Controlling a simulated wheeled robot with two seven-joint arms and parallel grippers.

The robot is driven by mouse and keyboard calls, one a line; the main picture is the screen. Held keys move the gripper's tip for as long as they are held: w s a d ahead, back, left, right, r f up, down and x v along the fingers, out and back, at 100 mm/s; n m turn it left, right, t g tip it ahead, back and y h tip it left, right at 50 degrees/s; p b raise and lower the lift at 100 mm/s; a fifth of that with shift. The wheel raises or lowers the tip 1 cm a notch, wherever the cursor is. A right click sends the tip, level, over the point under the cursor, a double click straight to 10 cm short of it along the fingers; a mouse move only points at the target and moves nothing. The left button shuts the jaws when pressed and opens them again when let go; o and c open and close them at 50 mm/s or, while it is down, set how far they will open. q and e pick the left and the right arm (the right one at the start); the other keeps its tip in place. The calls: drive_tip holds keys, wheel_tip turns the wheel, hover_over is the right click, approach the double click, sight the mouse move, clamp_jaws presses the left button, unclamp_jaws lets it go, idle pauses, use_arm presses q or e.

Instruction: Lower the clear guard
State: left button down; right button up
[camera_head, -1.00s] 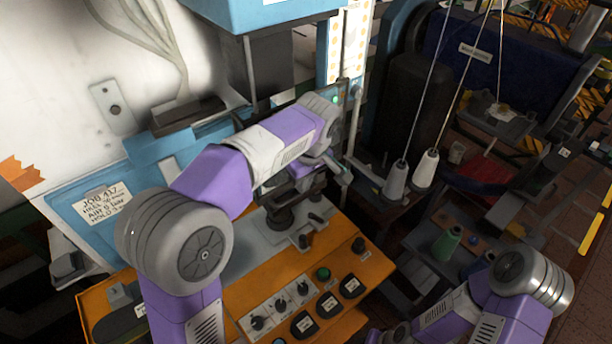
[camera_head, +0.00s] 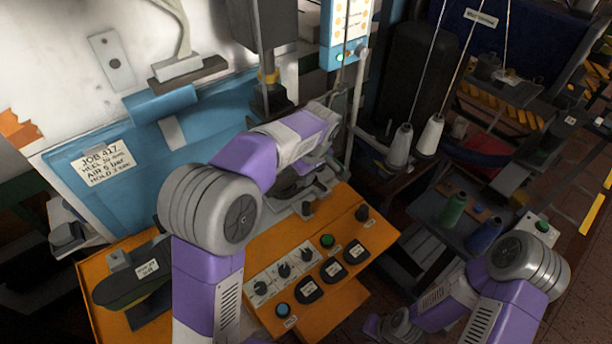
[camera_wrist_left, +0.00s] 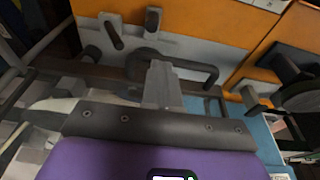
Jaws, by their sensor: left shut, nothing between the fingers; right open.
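I cannot make out the clear guard's see-through panel with certainty. Thin upright metal rods stand at the right of the press in the head view. In the left wrist view a dark bent bar like a handle (camera_wrist_left: 205,70) runs just behind the fingers of my left gripper (camera_wrist_left: 161,75). The fingers are closed together and empty; I cannot tell whether they touch the bar. In the head view my left arm reaches over the press bed and its forearm hides much of that area. My right gripper (camera_head: 373,325) is low at the bottom edge, its fingers barely visible.
An orange control panel (camera_head: 345,288) with knobs and buttons lies in front of the press. The press column (camera_head: 271,60) stands behind my left forearm. White thread cones (camera_head: 400,146) stand right of it. A dark shoe last (camera_head: 135,285) lies at the left.

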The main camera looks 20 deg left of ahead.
use_arm(q)
drive_tip(key=shift+s+d+f, duration=0.15)
drive_tip(key=shift+s+f, duration=0.05)
drive_tip(key=shift+f, duration=0.1)
drive_tip(key=shift+r+p, duration=0.5)
drive_tip(key=shift+p, duration=0.05)
drive_tip(key=w+p+v, duration=0.1)
drive_tip(key=p+v, duration=0.6)
drive_tip(key=v, duration=0.2)
drive_tip(key=shift+s+r, duration=0.3)
drive_tip(key=shift+r, duration=0.05)
drive_tip(key=shift+f, duration=0.1)
